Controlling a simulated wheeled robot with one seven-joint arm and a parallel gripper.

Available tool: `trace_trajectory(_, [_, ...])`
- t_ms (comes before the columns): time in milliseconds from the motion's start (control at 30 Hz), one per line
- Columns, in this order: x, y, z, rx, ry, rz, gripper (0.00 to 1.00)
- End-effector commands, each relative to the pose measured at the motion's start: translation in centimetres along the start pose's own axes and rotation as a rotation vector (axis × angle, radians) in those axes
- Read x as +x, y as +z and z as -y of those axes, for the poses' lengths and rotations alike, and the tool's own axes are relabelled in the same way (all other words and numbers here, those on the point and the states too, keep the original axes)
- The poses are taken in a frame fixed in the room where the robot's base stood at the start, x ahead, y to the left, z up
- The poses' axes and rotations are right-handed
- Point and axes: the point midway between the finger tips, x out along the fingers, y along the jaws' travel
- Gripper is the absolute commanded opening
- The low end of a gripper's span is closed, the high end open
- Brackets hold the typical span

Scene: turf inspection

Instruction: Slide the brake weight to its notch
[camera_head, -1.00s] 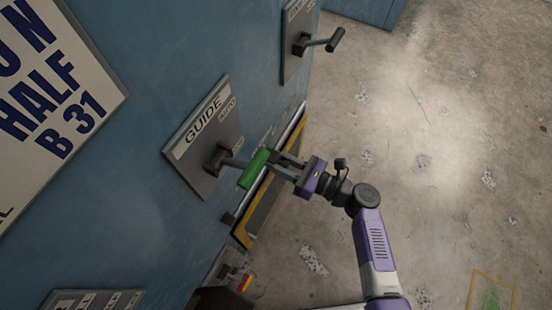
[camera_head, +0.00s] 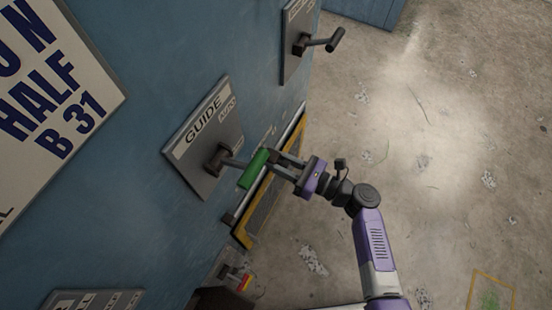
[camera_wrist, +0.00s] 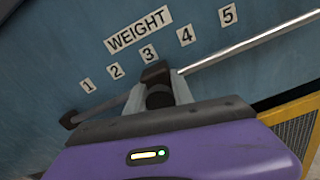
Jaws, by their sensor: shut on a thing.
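The brake weight (camera_wrist: 157,72) is a dark block on a metal rod (camera_wrist: 250,45) in the wrist view. It sits below the number 3 of a row of labels 1 to 5 under a WEIGHT sign (camera_wrist: 138,29). My gripper (camera_wrist: 158,97) is shut on the weight, with a finger on each side. In the head view my gripper (camera_head: 275,158) reaches in beside the blue wall, and the weight cannot be made out behind the lever's green handle. No notch can be made out on the rod.
A GUIDE lever with a green handle (camera_head: 254,169) sticks out close to my gripper. Another lever with a dark handle (camera_head: 335,40) is farther up the wall. A yellow-framed mesh panel (camera_head: 262,205) is below the rod. The concrete floor at right is open.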

Motion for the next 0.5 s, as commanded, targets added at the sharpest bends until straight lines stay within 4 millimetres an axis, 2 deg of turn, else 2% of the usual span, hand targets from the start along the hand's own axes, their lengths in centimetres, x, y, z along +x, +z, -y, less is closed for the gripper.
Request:
trace_trajectory(167, [-0.1,-0.1,-0.5,0.002,0.000,-0.002,0.00])
trace_trajectory(400, [-0.1,-0.9,-4.7,0.005,0.000,-0.004,0.00])
trace_trajectory(500, [-0.1,-1.2,-5.7,0.003,-0.001,-0.003,0.00])
